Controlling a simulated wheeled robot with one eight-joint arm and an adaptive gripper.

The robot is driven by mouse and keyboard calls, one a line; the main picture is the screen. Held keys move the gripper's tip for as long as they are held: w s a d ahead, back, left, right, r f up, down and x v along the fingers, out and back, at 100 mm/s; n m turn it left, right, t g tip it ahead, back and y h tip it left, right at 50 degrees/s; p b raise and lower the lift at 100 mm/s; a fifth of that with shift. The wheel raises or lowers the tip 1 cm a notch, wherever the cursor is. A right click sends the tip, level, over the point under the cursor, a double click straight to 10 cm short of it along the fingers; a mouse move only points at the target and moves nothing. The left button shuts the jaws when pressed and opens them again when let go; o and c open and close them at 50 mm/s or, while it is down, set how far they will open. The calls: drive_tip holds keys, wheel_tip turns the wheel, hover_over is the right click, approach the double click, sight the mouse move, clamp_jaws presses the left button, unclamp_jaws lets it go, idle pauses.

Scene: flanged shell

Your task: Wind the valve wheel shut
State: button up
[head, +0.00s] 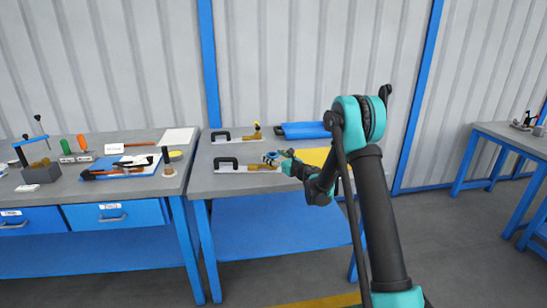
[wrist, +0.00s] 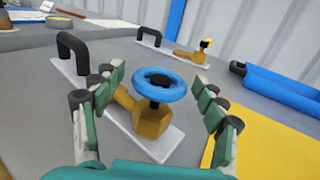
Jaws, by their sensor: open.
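The valve has a blue round handwheel (wrist: 160,84) on a brass body (wrist: 148,118). It is fixed to a light plate (wrist: 118,118) with a black handle (wrist: 78,50) at its far end. In the head view the blue wheel (head: 271,157) is small and partly covered by my gripper. My gripper (wrist: 163,100) is open, with one green-and-grey finger on each side of the wheel. Clear gaps show between the fingers and the rim, so it seems to touch nothing. In the head view my gripper (head: 281,156) is at the valve on the middle bench.
A second plate with a brass valve (head: 253,136) and black handle stands behind. A blue tray (head: 303,130) and a yellow sheet (head: 313,157) lie to the right. The left bench (head: 200,163) holds tools. Another bench (head: 515,139) stands far right.

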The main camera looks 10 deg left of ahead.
drive_tip(key=c, duration=1.2)
drive_tip(key=shift+o, duration=0.2)
drive_tip(key=shift+h, duration=0.3)
drive_tip(key=m+t+h, duration=0.2)
drive_tip(key=h, duration=0.1)
drive_tip(key=m+t+h, duration=0.1)
drive_tip(key=m, duration=0.1)
drive_tip(key=shift+s+a+t+h, duration=0.15)
drive_tip(key=shift+a+t+h, duration=0.1)
drive_tip(key=shift+t+h, duration=0.05)
drive_tip(key=m+t+h, duration=0.1)
drive_tip(key=m+h, duration=0.1)
drive_tip(key=h, duration=0.1)
drive_tip(key=shift+a+m+h, duration=0.1)
drive_tip(key=shift+m+h, duration=0.2)
drive_tip(key=shift+h, duration=0.1)
drive_tip(key=shift+d+m+h, duration=0.2)
drive_tip(key=shift+m+h, duration=0.2)
drive_tip(key=shift+h, duration=0.2)
